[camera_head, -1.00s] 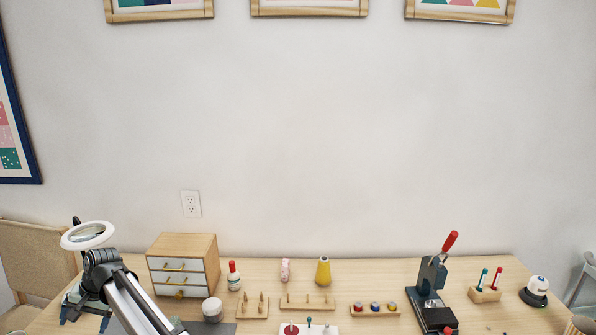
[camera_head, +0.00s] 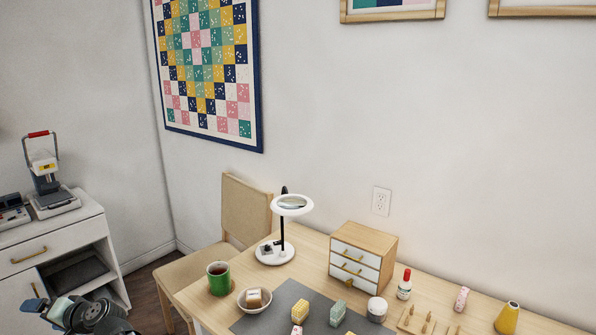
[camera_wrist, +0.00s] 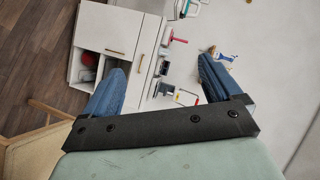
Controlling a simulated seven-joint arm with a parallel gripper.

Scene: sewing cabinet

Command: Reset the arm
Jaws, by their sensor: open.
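My gripper (camera_wrist: 168,88) is open in the wrist view, its two blue fingers apart with nothing held between them. Beyond the fingers is a white cabinet (camera_wrist: 90,28) with small tools near it, seen sideways. In the head view, part of my arm shows at the lower left corner, in front of the white cabinet (camera_head: 60,240) and clear of the sewing table (camera_head: 210,290).
The table holds a ring lamp (camera_head: 292,205), a small drawer box (camera_head: 362,255), a green mug (camera_head: 219,278), a bowl (camera_head: 255,301) and several small sewing things. A chair (camera_head: 246,215) stands behind its left end. A press (camera_head: 48,175) stands on the cabinet.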

